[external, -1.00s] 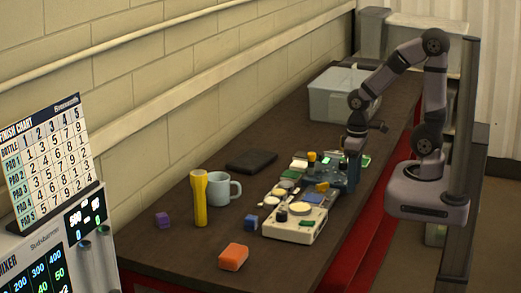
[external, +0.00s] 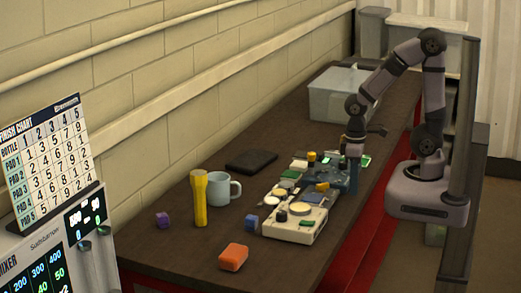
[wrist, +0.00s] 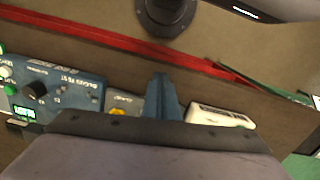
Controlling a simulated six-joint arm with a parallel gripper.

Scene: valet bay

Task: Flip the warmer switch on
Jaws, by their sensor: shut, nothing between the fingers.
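My gripper (external: 354,180) is over the right edge of the cluster of devices on the bench, its fingers pointing down. In the wrist view its blue fingers (wrist: 162,97) are together with nothing between them. A blue panel (wrist: 55,85) with a black knob and a lit green display lies left of the fingers in that view; it also shows beside my gripper in the external view (external: 335,175).
A yellow flashlight (external: 199,200), blue mug (external: 220,190), orange block (external: 233,257), purple cube (external: 162,220) and blue cube (external: 251,222) stand on the bench. A black pad (external: 251,161) lies behind. A clear bin (external: 335,98) stands at the far end.

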